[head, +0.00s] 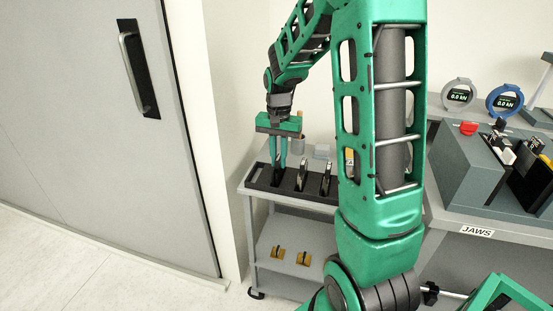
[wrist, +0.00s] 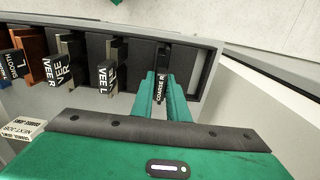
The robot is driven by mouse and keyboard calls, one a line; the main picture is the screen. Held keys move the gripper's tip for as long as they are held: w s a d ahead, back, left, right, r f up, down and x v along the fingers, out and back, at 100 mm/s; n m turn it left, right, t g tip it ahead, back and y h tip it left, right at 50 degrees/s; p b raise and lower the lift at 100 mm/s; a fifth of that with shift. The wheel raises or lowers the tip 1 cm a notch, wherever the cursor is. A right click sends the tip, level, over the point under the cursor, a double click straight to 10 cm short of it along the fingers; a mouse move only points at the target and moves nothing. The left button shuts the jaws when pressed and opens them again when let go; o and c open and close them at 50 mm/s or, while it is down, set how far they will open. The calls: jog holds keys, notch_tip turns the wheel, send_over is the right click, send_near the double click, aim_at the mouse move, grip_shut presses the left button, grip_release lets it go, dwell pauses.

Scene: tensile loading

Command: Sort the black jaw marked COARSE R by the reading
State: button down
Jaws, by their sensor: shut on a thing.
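The black jaw marked COARSE R (wrist: 161,88) stands between the green fingers of my gripper (wrist: 167,90) in the wrist view, its white label facing the camera. My gripper (head: 279,164) points down over the left end of the dark tray (head: 258,184) on the cart in the head view. It is shut on the jaw, which is at the tray's end slot; I cannot tell whether it is seated or lifted. Two gauges, one grey-ringed (head: 458,95) and one blue-ringed (head: 505,99), show 0.0 kN on the bench at right.
Jaws marked VEE L (wrist: 110,75), VEE R (wrist: 62,68) and SMOOTH L (wrist: 20,58) stand in the tray beside my gripper. A small printed box (wrist: 25,130) is near. Yellow pieces (head: 278,252) lie on the lower shelf.

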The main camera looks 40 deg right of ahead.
jog(key=c, duration=1.6)
grip_release()
jog(key=shift+f, duration=0.1)
jog(key=shift+c, duration=0.2)
notch_tip(320, 180, up, 11)
jog(key=shift+f, duration=0.1)
jog(key=s+a+f+n, duration=0.1)
jog(key=s+n, duration=0.1)
jog(key=s, duration=1.2)
jog(key=s+a+f+n, duration=0.1)
jog(key=s+f, duration=0.1)
jog(key=s, duration=1.2)
jog(key=shift+s+a+f+n, duration=0.15)
jog(key=shift+s+a+n, duration=0.1)
jog(key=shift+s+n, duration=0.15)
